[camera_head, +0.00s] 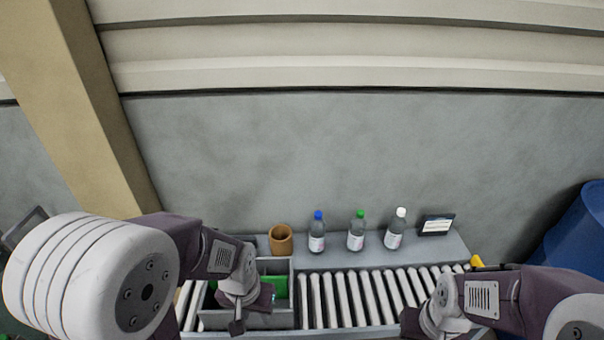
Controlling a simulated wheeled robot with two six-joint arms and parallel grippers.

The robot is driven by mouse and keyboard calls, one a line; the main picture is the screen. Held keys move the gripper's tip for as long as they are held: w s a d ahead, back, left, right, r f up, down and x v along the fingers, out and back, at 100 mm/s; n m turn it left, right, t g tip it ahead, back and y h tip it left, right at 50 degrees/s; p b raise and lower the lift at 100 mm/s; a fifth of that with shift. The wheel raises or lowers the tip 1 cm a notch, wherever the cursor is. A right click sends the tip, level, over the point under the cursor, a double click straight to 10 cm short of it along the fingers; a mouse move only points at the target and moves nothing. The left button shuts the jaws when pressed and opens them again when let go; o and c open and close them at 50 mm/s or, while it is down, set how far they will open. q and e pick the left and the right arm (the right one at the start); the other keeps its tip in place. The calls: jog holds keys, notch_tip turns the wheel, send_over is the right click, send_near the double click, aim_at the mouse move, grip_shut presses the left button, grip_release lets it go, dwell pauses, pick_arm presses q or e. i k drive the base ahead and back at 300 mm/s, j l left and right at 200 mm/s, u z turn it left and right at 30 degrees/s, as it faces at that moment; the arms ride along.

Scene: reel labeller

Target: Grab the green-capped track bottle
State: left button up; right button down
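The green-capped bottle (356,231) stands upright on the grey ledge behind the roller track, between a blue-capped bottle (317,232) and a white-capped bottle (396,229). It is clear with a white label. My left gripper (238,326) points down over the grey bin, to the left of and nearer than the bottles, well apart from them. Its fingers are small and I cannot tell their opening. My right arm comes in at the lower right. Its wrist is low over the rollers, and its fingertips are not in view.
A roller track (350,299) runs across the front. A grey divided bin (291,290) with green inside sits on it at the left. A brown cup (281,239) and a dark-framed sign (436,225) flank the bottles. A blue barrel (580,235) stands at the far right.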

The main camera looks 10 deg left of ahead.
aim_at(357, 232)
jog(key=i+l+u, duration=0.25)
jog(key=u, duration=0.2)
jog(key=i+l+u, duration=0.2)
jog(key=l+u, duration=0.15)
jog(key=u, duration=0.15)
